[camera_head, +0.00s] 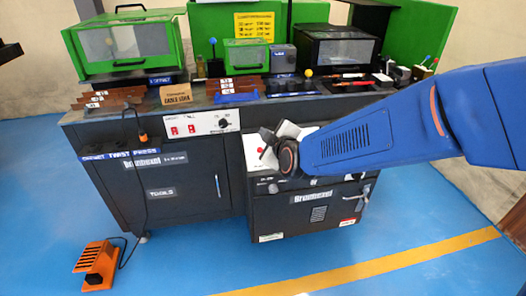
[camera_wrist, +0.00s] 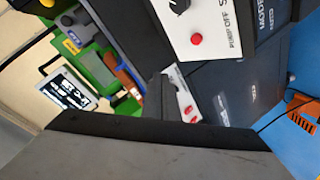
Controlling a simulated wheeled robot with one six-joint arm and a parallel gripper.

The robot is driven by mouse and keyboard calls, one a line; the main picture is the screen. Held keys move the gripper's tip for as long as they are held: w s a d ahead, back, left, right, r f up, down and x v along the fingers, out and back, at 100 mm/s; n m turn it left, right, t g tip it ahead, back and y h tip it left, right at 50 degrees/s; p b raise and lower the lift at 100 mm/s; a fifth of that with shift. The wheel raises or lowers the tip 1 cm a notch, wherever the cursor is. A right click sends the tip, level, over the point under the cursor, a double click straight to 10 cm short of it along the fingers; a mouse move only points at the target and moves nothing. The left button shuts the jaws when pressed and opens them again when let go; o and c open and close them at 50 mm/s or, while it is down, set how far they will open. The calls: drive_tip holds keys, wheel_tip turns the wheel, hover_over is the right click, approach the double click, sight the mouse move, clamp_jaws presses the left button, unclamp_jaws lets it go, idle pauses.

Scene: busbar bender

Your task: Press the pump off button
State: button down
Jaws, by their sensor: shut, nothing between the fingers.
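The red pump off button (camera_wrist: 196,40) sits on a white panel (camera_wrist: 211,58) in the upper right of the wrist view, with "PUMP OFF" lettering beside it. In the head view a small red spot, likely this button (camera_head: 260,150), shows on the white top of the low cabinet, just left of my gripper (camera_head: 278,136). My gripper is shut and empty over that cabinet top. In the wrist view its dark fingers (camera_wrist: 159,88) point up, below and left of the button, with a visible gap in the picture. Whether they touch anything is hidden.
The bench (camera_head: 150,110) carries green-framed machines, brown bars and small tools behind my gripper. A white panel with red displays (camera_head: 212,123) is on its front. An orange foot pedal (camera_head: 97,265) lies on the floor at left.

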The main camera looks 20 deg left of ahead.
drive_tip(key=shift+f, duration=0.1)
approach(262, 148)
drive_tip(key=shift+w+a, duration=2.05)
drive_tip(key=shift+a, duration=0.25)
idle(0.6)
drive_tip(key=shift+w+a+f, duration=0.1)
drive_tip(key=shift+w+f, duration=0.05)
drive_tip(key=shift+f, duration=0.05)
drive_tip(key=shift+w+a+f, duration=0.15)
drive_tip(key=shift+f, duration=0.3)
idle(1.1)
drive_tip(key=shift+r, duration=0.1)
drive_tip(key=shift+s+d+r, duration=0.25)
drive_tip(key=shift+s+r, duration=0.1)
drive_tip(key=shift+r, duration=0.4)
drive_tip(key=shift+s+d+r, duration=0.2)
drive_tip(key=shift+s+r, duration=0.1)
drive_tip(key=shift+r, duration=0.45)
drive_tip(key=shift+s+d+r, duration=0.2)
drive_tip(key=shift+s+r, duration=0.15)
drive_tip(key=shift+r, duration=0.35)
drive_tip(key=shift+s+d+r, duration=0.2)
drive_tip(key=shift+s+r, duration=0.1)
drive_tip(key=shift+r, duration=0.45)
